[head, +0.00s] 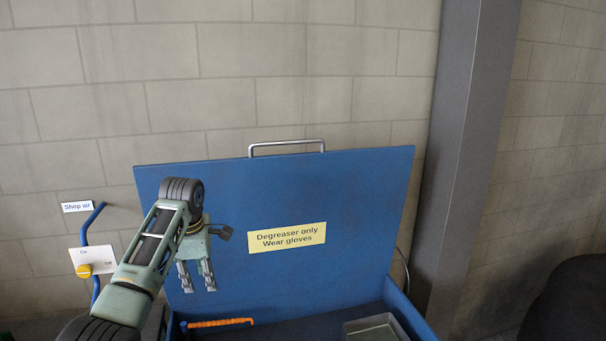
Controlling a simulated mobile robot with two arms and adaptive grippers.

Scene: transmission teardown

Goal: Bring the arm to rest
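My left arm comes in from the lower left. My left gripper (198,284) hangs pointing down in front of the raised blue lid (340,195) of a parts washer. Its two fingers are apart, with nothing visible between them. The lid carries a yellow label reading "Degreaser only Wear gloves" (287,238) and a metal handle (287,146) on its top edge. My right gripper is not in view.
The blue basin's right rim (408,318) shows at the bottom. An orange-handled tool (218,323) and a grey tray (375,328) are in it. A yellow valve knob (84,270) and blue air pipe are on the left wall. A grey column (470,150) stands right.

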